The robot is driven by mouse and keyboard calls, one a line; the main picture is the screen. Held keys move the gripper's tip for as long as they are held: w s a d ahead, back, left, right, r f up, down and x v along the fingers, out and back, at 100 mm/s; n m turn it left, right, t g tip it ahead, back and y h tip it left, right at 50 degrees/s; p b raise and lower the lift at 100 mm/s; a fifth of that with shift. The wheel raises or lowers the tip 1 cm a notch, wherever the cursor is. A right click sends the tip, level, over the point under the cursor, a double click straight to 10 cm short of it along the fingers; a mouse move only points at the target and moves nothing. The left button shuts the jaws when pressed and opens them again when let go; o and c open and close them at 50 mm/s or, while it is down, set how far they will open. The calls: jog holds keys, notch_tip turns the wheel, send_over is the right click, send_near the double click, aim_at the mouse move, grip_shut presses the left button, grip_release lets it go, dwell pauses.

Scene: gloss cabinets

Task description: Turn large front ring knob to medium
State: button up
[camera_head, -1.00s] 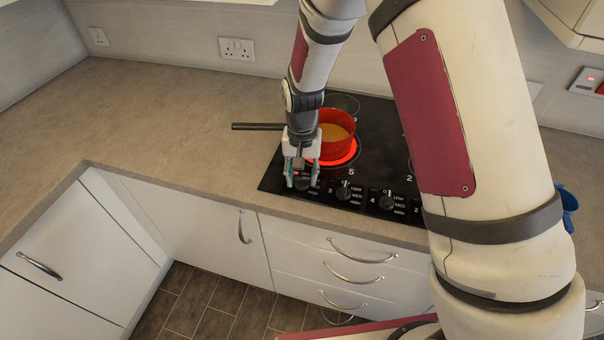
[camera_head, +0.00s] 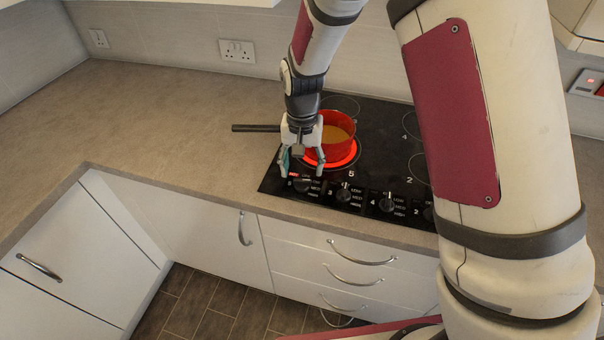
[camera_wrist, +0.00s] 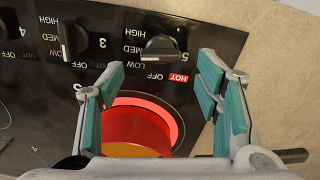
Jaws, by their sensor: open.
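The leftmost black knob (camera_head: 302,185), labelled 5, is on the hob's front strip. In the wrist view this knob (camera_wrist: 163,48) has its bar lying across, in line with the MED mark; a red HOT light glows beside it. The large front ring (camera_head: 346,160) glows red under the red pan (camera_head: 336,135). My gripper (camera_head: 302,171) is open and empty, above and just behind the knob. In the wrist view its teal-padded fingers (camera_wrist: 161,68) are spread wide, with the knob beyond their tips and nothing between them.
Other knobs, such as knob 3 (camera_head: 344,192) and knob 4 (camera_head: 387,203), sit to the right. The pan's dark handle (camera_head: 256,128) points left over the worktop (camera_head: 170,140), which is clear. Drawers with metal handles (camera_head: 362,255) are below.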

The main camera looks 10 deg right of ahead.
notch_tip(320, 180, up, 8)
dwell(0.7)
notch_tip(320, 180, up, 8)
jog(key=t, duration=0.1)
send_over(302, 179)
jog(key=s+d, duration=0.4)
jog(key=s+d+r+n+t, duration=0.25)
jog(key=s+d+r, duration=0.45)
jog(key=s+r, duration=0.45)
jog(key=s+d+t, duration=0.2)
jog(key=s, duration=0.6)
jog(key=shift+s+d, duration=0.2)
jog(key=shift+s, duration=0.15)
